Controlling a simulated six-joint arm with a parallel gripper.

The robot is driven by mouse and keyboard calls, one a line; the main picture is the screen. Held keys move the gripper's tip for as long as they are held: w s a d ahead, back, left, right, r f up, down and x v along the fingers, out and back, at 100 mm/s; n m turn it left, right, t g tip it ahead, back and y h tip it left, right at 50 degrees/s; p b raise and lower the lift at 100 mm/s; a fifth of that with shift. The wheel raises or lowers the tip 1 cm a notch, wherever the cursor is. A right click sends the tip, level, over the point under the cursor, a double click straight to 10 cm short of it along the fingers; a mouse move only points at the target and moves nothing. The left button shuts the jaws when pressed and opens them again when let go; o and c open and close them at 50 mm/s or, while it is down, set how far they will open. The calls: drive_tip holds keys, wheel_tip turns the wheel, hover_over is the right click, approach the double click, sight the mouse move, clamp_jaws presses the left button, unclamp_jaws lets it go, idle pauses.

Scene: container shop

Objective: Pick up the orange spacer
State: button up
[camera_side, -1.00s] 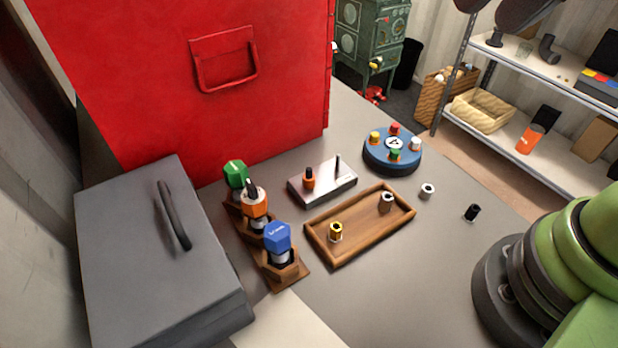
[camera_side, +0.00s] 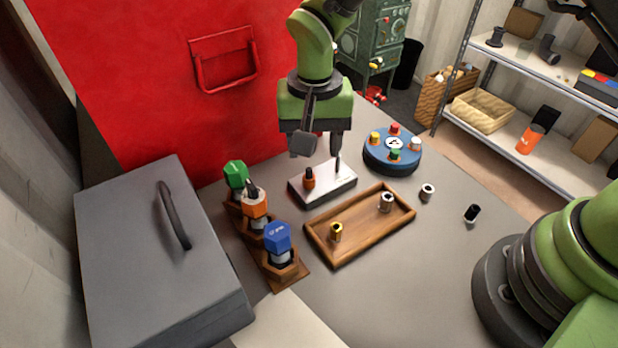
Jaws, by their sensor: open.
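The small orange spacer (camera_side: 309,178) stands upright on the left part of a pale metal block (camera_side: 328,188), apparently around a dark peg. A second dark peg (camera_side: 338,163) on the right part of the block looks bare. My gripper (camera_side: 321,148) is above the block and points down. Its jaws are open, with nothing seen between them. Its left finger is just above the spacer in the picture, and its right finger is near the bare peg. I cannot tell the exact height gap.
A wooden tray (camera_side: 313,236) holds a brass spacer (camera_side: 336,232) and a metal one (camera_side: 386,202). A blue round holder (camera_side: 376,161) carries several coloured pieces. A wooden rack (camera_side: 305,271) holds capped tools. A silver ring (camera_side: 428,191) and black cylinder (camera_side: 472,213) stand at right.

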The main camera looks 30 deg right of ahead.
sight(309, 172)
drive_tip(key=f, duration=0.5)
drive_tip(key=w+f, duration=0.1)
drive_tip(key=f, duration=0.1)
drive_tip(key=shift+a+f, duration=0.15)
clamp_jaws()
